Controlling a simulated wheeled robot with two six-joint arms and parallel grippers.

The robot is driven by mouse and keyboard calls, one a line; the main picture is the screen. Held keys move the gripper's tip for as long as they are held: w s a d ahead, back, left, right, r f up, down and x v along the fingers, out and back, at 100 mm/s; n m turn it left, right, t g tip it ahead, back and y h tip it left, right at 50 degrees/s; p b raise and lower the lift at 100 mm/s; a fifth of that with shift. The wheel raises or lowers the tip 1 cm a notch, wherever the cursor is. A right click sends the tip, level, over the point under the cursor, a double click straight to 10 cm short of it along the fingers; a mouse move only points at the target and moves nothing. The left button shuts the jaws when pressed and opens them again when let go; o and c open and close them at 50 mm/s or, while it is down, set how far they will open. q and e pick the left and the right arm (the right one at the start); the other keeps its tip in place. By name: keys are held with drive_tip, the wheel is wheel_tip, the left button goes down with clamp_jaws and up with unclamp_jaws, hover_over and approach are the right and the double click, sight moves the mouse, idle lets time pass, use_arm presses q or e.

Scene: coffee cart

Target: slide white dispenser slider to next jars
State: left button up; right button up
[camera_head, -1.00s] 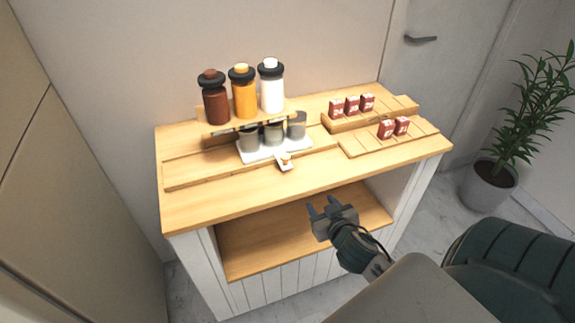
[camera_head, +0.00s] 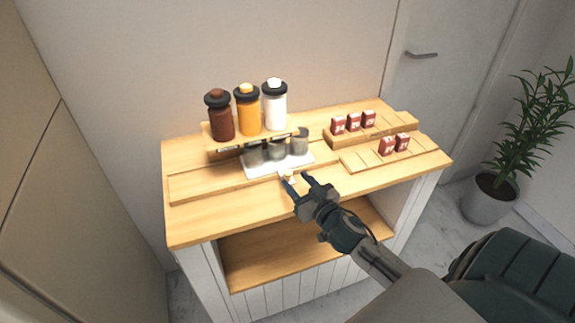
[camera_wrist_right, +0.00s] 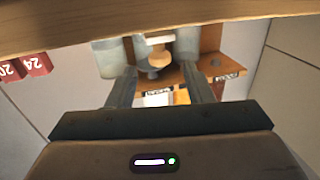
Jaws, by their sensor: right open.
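The white dispenser slider (camera_head: 252,170) sits on the cart top and carries several grey metal cups (camera_head: 276,150). A small knob (camera_head: 289,175) with a wooden-looking top sticks out at its front. Three jars, brown (camera_head: 221,118), orange (camera_head: 248,112) and white (camera_head: 274,106), stand on a wooden rack above the cups. My right gripper (camera_head: 297,181) is open and empty, with its fingertips close to the knob. In the right wrist view the knob (camera_wrist_right: 160,40) shows beyond and between the fingers; I cannot tell whether they touch it. My left gripper is out of view.
The wooden cart top (camera_head: 205,215) has free room at its front left. Small red boxes (camera_head: 368,119) stand on wooden trays (camera_head: 420,143) at the right. An open shelf (camera_head: 262,258) lies below the top edge. A potted plant (camera_head: 492,195) stands at the right.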

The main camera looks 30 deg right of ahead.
sight(290, 174)
drive_tip(key=w, duration=0.1)
drive_tip(key=w+p, duration=0.2)
drive_tip(key=w, duration=0.1)
drive_tip(key=shift+r, duration=0.25)
drive_tip(key=shift+w+f+p, duration=0.25)
drive_tip(key=shift+w+p, duration=0.3)
drive_tip(key=shift+w, duration=0.15)
clamp_jaws()
